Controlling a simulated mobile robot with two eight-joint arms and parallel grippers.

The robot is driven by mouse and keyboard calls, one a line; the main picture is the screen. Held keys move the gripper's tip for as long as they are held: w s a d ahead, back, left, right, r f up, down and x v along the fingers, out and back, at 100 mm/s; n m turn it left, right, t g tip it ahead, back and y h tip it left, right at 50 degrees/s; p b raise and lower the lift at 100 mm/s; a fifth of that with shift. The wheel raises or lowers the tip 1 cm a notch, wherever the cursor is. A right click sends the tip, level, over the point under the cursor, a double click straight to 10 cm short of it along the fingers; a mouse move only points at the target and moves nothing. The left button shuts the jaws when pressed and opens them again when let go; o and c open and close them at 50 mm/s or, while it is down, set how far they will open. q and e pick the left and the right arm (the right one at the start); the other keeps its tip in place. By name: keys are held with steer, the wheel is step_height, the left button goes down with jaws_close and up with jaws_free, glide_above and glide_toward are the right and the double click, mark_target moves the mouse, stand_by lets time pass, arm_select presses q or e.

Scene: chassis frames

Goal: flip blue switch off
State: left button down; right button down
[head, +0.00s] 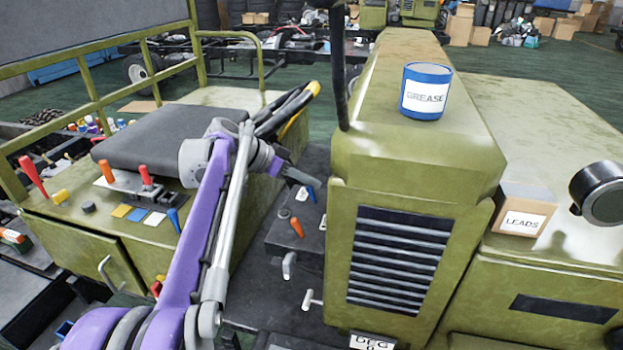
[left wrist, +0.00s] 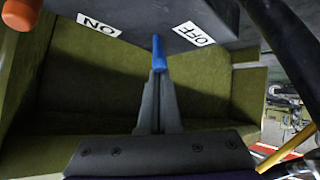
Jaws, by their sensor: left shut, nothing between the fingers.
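A blue switch (head: 311,194) stands on the dark panel beside the engine hood in the head view. My left gripper (head: 303,180) is at its upper end, with fingers shut and empty. In the left wrist view the blue switch (left wrist: 158,52) shows just past the tips of my shut left gripper (left wrist: 157,75). Whether they touch is hard to tell. The switch's tip lies between a white ON label (left wrist: 98,25) and a white OFF label (left wrist: 193,34), nearer the OFF label in the picture. My right gripper is not in view.
An orange switch (head: 297,227) is on the same dark panel. The green hood (head: 415,150) rises at right, with a blue grease can (head: 426,90) on top. Another blue lever (head: 174,220) is on the left side panel.

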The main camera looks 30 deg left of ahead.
arm_select(q)
steer(key=shift+r, duration=0.1)
steer(key=shift+s+a+r+p, duration=0.1)
steer(key=shift+a+r+p, duration=0.2)
steer(key=shift+a, duration=0.4)
steer(key=shift+d+f, duration=0.1)
steer(key=shift+f, duration=0.05)
